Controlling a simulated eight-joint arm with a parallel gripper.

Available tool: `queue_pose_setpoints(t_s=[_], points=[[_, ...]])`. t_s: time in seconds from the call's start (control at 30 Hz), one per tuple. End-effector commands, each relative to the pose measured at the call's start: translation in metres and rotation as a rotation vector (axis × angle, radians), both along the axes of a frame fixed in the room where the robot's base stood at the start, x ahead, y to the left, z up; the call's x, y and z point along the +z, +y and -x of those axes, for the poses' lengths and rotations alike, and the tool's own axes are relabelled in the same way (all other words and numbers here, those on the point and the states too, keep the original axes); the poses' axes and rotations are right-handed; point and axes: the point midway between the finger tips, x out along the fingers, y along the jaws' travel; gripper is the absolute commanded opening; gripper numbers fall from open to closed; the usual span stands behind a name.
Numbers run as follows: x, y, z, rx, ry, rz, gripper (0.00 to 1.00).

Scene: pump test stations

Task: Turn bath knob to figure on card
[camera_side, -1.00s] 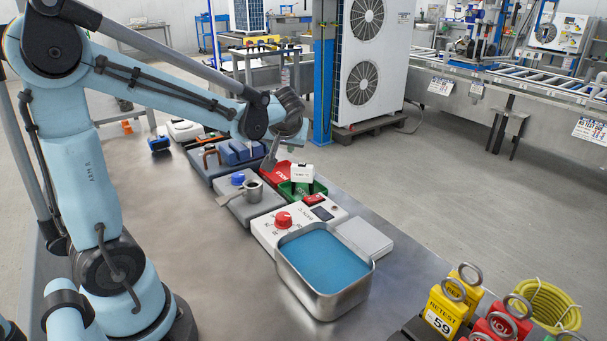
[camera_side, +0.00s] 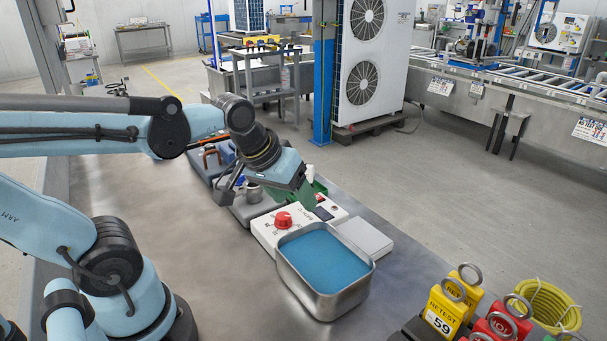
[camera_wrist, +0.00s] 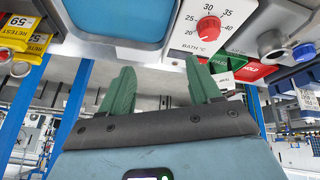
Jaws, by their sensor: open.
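The bath (camera_side: 322,260) is a metal basin of blue liquid at the front of a white control unit. The red knob (camera_side: 283,219) sits on this unit. In the wrist view the knob (camera_wrist: 208,27) has a "BATH °C" scale from 20 to 40 around it; I cannot tell its pointer's setting.
A green PASS tray (camera_wrist: 221,60) and a red HOLD tray (camera_wrist: 252,69) lie beside the unit. A grey plate (camera_side: 365,238) is right of the bath. Yellow RETEST tags (camera_side: 446,308) stand at the front right. The bench left of the bath is clear.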

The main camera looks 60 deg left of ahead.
Motion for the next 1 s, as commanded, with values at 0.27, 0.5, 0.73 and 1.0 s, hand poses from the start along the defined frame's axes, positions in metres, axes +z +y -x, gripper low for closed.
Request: queue_pose_setpoints(t_s=[0.27, 0.5, 0.73, 1.0], points=[[0.014, 0.046, -0.016, 0.733, 0.212, 0.265, 0.62], [0.017, 0.074, -0.022, 1.212, 0.319, 0.372, 0.62], [0.015, 0.081, -0.023, 1.343, 0.345, 0.392, 0.62], [-0.015, 0.081, -0.024, 1.339, 0.343, 0.392, 0.62]])
